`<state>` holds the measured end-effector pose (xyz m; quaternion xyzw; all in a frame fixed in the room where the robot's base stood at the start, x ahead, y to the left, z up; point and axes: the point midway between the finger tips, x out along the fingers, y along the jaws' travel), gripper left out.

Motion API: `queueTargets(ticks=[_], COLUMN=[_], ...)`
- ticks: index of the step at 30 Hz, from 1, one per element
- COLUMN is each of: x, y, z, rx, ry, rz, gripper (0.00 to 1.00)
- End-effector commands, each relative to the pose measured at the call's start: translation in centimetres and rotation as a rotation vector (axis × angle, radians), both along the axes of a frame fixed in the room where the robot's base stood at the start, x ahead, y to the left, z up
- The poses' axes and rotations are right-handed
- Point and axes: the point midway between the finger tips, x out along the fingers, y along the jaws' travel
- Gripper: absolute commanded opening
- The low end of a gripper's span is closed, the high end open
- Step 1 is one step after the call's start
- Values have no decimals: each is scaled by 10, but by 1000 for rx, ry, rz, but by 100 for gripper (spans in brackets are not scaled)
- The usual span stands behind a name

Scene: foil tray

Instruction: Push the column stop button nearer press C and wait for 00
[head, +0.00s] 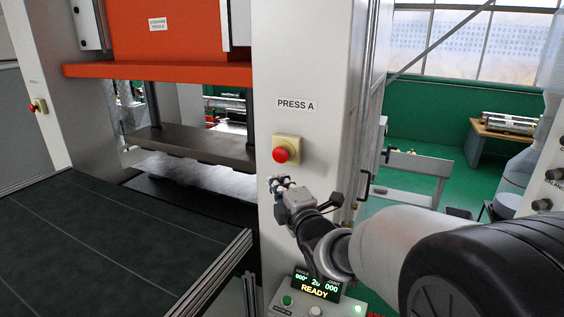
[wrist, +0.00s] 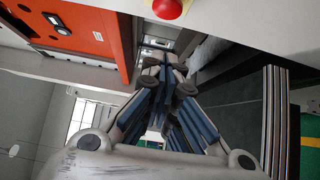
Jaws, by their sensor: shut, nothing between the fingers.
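A red stop button (head: 280,155) on a yellow housing (head: 291,146) is on the near white column, under a label reading PRESS A. A second red button (head: 32,106) is on the far left column, with a label too small to read. My gripper (head: 279,184) is shut and empty, just below the near button. In the wrist view its fingertips (wrist: 166,62) are together, and the red button (wrist: 167,8) is at the top edge, apart from them. A display (head: 317,286) at the column's foot shows green digits, seemingly 20 in the middle, and READY.
The orange press ram (head: 170,40) hangs above a dark plate between the columns. A dark table (head: 110,235) with a metal rail (head: 215,280) is at lower left. A door handle (head: 366,185) juts from the column's right side. Green floor lies behind at right.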

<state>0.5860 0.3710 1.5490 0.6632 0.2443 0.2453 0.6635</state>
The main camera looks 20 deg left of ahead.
Motion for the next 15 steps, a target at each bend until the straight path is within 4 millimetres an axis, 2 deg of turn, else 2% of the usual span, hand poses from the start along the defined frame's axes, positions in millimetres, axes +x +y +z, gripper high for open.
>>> queueTargets(ticks=[12, 15], x=[66, 83], y=[57, 52], z=[2, 2], rx=[1, 0], ry=[1, 1], rz=[1, -3], gripper=[0, 0])
